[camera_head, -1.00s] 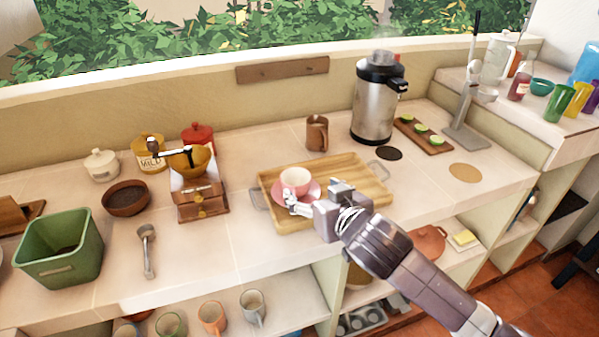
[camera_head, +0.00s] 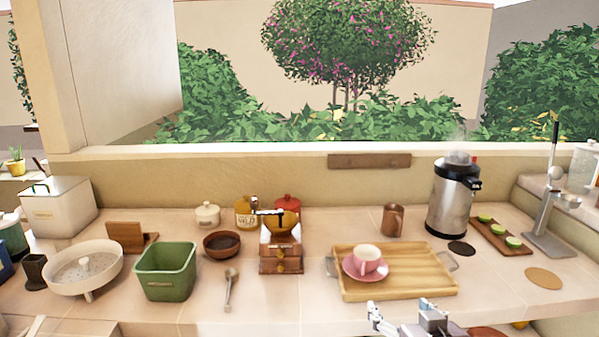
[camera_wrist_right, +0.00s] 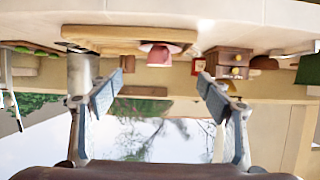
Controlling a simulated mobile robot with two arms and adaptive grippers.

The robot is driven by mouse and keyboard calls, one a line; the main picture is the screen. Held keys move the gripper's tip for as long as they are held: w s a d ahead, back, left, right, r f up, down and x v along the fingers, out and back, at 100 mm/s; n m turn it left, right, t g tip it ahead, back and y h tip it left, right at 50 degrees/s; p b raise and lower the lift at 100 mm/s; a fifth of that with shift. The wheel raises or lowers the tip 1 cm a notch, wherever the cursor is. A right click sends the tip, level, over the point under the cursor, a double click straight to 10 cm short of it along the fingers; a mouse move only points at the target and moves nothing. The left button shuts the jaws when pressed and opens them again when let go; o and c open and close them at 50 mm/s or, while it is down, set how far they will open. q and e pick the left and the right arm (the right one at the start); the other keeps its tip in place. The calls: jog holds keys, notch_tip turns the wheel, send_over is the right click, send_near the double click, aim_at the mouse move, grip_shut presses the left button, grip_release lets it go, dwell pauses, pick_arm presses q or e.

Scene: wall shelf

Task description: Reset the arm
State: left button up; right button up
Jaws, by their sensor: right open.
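My right gripper (camera_head: 408,318) is at the bottom edge of the head view, in front of the counter's front edge and below the wooden tray. In the right wrist view its two fingers (camera_wrist_right: 158,90) are wide apart with nothing between them. A pink cup (camera_head: 367,257) stands on a pink saucer (camera_head: 352,268) on the wooden tray (camera_head: 430,280), apart from the gripper. The wrist view appears upside down, with the cup (camera_wrist_right: 160,54) and the tray (camera_wrist_right: 110,38) beyond the fingertips. My left gripper is in neither view.
A lever press (camera_head: 550,215) is at right.

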jog(key=w+d+f+g, duration=0.1)
jog(key=d+f+g, duration=0.25)
jog(key=f, duration=1.75)
jog(key=s+d+f+g, duration=0.1)
jog(key=s+f, duration=0.2)
jog(key=f, duration=0.5)
jog(key=s+d+f+g+h, duration=0.1)
jog(key=s+f, duration=0.2)
jog(key=f, duration=0.4)
jog(key=s+d+f+g, duration=0.1)
jog(key=s+f, duration=0.3)
jog(key=f, duration=0.4)
jog(key=s+f+n+g, duration=0.1)
jog(key=s+f+g, duration=0.2)
jog(key=s+f, duration=1.45)
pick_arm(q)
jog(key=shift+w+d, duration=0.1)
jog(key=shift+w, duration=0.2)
pick_arm(e)
jog(key=s+a+f+g, duration=0.1)
jog(key=s+f, duration=0.1)
jog(key=s, duration=0.9)
jog(key=s+a+f+n+g, duration=0.1)
jog(key=s+a+f+g, duration=0.1)
jog(key=s, duration=1)
jog(key=shift+f+y, duration=0.3)
jog(key=shift+f, duration=0.45)
